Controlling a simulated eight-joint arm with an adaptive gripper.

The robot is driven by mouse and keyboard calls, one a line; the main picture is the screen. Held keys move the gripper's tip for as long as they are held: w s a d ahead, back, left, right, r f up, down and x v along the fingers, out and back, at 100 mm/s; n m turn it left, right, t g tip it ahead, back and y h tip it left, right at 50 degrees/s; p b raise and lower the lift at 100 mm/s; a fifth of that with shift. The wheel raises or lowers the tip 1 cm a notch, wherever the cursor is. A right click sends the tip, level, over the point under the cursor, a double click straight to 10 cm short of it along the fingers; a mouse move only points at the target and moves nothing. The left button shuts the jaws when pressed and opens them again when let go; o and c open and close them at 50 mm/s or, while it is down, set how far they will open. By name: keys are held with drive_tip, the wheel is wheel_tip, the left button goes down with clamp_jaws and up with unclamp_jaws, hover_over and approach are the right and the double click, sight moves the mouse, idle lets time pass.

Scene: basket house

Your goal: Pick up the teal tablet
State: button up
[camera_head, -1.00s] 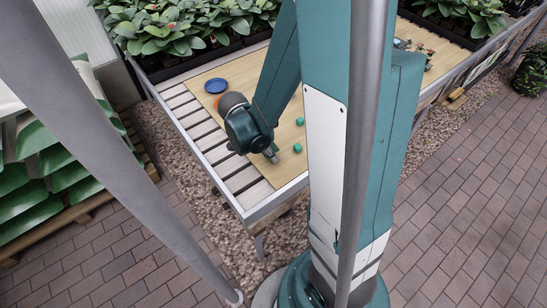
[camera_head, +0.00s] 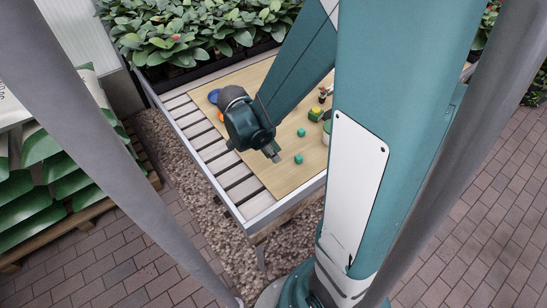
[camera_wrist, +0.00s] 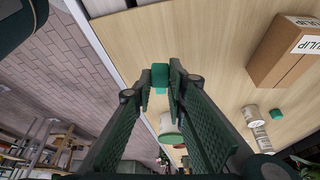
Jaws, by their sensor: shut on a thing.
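The teal tablet (camera_wrist: 160,76) shows as a small teal block between my fingertips in the wrist view. My gripper (camera_wrist: 161,82) is shut on it, with one dark green ribbed finger on each side. In the head view my gripper (camera_head: 275,156) is low over the wooden board near the table's front edge. The head view is too small to show the grip. Two small teal blocks (camera_head: 298,159) (camera_head: 301,132) show on the board right of the gripper there. A separate teal block (camera_wrist: 277,114) lies to the right in the wrist view.
A cardboard box (camera_wrist: 288,50) and pale jars (camera_wrist: 252,115) are on the board (camera_wrist: 215,60). The head view shows a blue plate (camera_head: 213,96), partly hidden, and a yellow-green item (camera_head: 315,113). Leafy plants (camera_head: 190,35) line the back. The board right of my gripper has free room.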

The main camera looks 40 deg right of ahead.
drive_tip(key=shift+r+p, duration=0.4)
drive_tip(key=shift+r, duration=1.25)
drive_tip(key=shift+w, duration=0.1)
drive_tip(key=shift+w+r, duration=0.2)
drive_tip(key=shift+w, duration=0.35)
drive_tip(key=w+d+n+t+p, duration=0.1)
drive_tip(key=w+p, duration=0.8)
drive_tip(key=w, duration=2.5)
drive_tip(key=shift+w+d+r+n+p, duration=0.35)
drive_tip(key=shift+d+n, duration=0.15)
drive_tip(key=shift+n, duration=0.3)
drive_tip(key=shift+f, duration=0.25)
drive_tip(key=shift+f+b, duration=1.55)
drive_tip(key=shift+f, duration=3.15)
